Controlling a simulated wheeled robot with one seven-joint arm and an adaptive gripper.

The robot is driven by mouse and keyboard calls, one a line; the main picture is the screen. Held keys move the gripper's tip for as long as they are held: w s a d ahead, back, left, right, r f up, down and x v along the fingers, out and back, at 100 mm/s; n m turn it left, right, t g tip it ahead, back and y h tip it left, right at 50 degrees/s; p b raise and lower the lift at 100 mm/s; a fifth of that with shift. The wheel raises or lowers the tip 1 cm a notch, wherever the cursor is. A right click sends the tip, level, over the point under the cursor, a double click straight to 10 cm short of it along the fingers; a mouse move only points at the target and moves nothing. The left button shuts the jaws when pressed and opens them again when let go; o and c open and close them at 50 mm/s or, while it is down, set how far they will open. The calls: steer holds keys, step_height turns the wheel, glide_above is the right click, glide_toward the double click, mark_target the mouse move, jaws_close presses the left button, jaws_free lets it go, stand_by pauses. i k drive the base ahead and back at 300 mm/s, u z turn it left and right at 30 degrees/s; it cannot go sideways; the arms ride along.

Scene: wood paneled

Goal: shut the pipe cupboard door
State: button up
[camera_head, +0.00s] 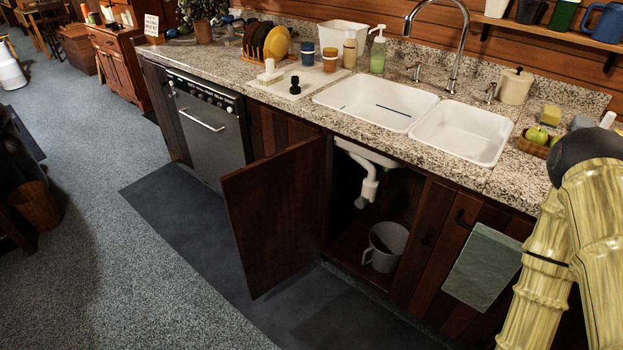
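The pipe cupboard door (275,218) is dark reddish wood and stands wide open, swung out from the counter front over the dark mat. Its hinge side is at the left edge of the cupboard opening. Inside the pipe cupboard (342,245) are a white drain pipe (367,184) and a grey bucket (384,246) on the cupboard floor. Part of my arm shows at the right edge, in front of the counter and well to the right of the door. My gripper is not visible.
The dark mat (180,210) and grey carpet (100,260) in front of the door are clear. A dishwasher (210,130) is left of the door. A green towel (484,267) hangs on the cabinet to the right. The double sink (375,102) is above.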

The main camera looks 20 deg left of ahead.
mark_target(274, 204)
steer(key=u, duration=2.35)
steer(key=i, duration=3.55)
steer(key=z, duration=3.9)
steer(key=i, duration=0.5)
steer(key=z, duration=0.05)
